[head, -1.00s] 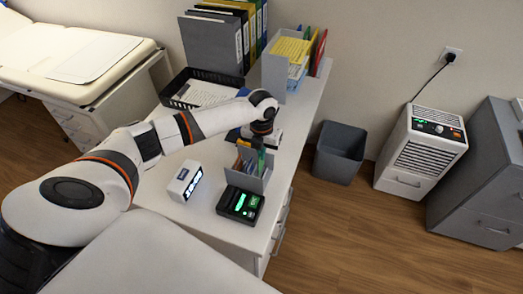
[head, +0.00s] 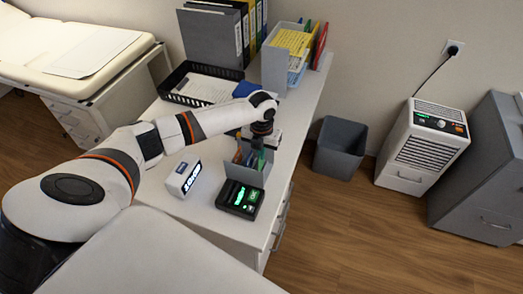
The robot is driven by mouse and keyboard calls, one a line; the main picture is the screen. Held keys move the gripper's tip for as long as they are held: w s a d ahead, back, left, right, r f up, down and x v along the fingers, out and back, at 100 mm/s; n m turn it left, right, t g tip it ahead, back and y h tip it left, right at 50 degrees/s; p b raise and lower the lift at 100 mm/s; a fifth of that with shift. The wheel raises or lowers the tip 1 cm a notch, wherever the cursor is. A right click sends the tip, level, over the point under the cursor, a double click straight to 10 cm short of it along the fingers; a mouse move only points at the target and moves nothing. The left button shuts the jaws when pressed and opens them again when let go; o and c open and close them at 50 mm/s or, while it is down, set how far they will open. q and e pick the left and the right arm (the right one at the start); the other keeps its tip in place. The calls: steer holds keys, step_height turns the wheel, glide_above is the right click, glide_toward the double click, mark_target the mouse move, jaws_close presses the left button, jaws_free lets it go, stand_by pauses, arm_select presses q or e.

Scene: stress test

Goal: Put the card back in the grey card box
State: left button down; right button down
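The grey card box (head: 250,176) stands on the white desk, behind the black card terminal. Several upright cards, brown, blue and green, show at its top. My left gripper (head: 262,138) points down just above and behind the box. Its fingers are mostly hidden, so I cannot tell whether they are open or shut. A green card (head: 261,157) shows right below the gripper, at the box's right end. I cannot tell whether it is held or stands in the box. My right gripper is not in view.
A black terminal (head: 240,198) and a white device with a lit display (head: 184,178) stand in front. A black tray (head: 172,87), binders (head: 212,38) and a grey file holder (head: 275,70) stand behind. A grey bin (head: 340,148) is on the floor.

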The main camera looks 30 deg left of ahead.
arm_select(q)
steer(key=shift+f+b, duration=0.55)
steer(key=shift+f, duration=0.5)
steer(key=c, duration=2.1)
jaws_free()
steer(key=shift+c, duration=0.2)
steer(key=o, duration=0.5)
steer(key=shift+o, duration=0.2)
steer(key=shift+r, duration=0.1)
step_height(320, 180, up, 12)
steer(key=b, duration=0.1)
steer(key=shift+s, duration=0.1)
